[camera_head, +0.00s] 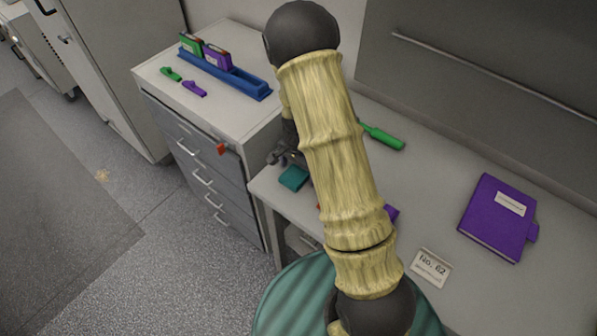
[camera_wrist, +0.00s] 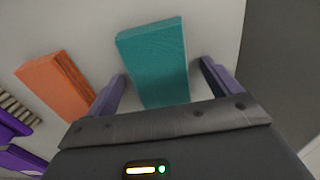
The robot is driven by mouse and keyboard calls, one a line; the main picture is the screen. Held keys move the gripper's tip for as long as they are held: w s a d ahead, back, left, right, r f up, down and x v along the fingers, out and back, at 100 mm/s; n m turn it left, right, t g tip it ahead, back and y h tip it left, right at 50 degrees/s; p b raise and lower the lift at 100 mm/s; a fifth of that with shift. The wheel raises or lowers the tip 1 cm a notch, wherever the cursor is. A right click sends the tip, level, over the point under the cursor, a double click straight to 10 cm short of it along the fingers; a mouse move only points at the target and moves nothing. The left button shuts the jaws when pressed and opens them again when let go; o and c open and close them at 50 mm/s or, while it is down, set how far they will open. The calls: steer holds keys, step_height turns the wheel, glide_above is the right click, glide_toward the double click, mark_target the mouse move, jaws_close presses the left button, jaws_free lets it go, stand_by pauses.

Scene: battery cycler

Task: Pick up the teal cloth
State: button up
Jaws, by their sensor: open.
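The teal cloth (camera_wrist: 155,62) is a flat folded rectangle on the light table. In the wrist view it lies between and just beyond the two open fingers of my gripper (camera_wrist: 162,85), nearer the left finger. In the head view the teal cloth (camera_head: 293,178) lies near the table's left edge, beside my arm. My gripper (camera_head: 287,157) shows there only in part, just above the cloth, with the rest hidden behind my arm. The gripper is empty.
An orange block-like item (camera_wrist: 57,88) lies left of the cloth, with purple items (camera_wrist: 14,128) further left. A green-handled tool (camera_head: 382,136), a purple binder (camera_head: 498,217) and a "No. 62" card (camera_head: 431,267) are on the table. A drawer cabinet (camera_head: 215,120) stands at left.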

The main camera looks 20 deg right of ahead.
mark_target(298, 171)
stand_by(0.3)
steer(key=c, duration=1.1)
steer(key=shift+o, duration=0.2)
steer(key=shift+r, duration=0.15)
step_height(298, 171, up, 10)
steer(key=b, duration=0.1)
steer(key=o, duration=0.4)
steer(key=c, duration=0.3)
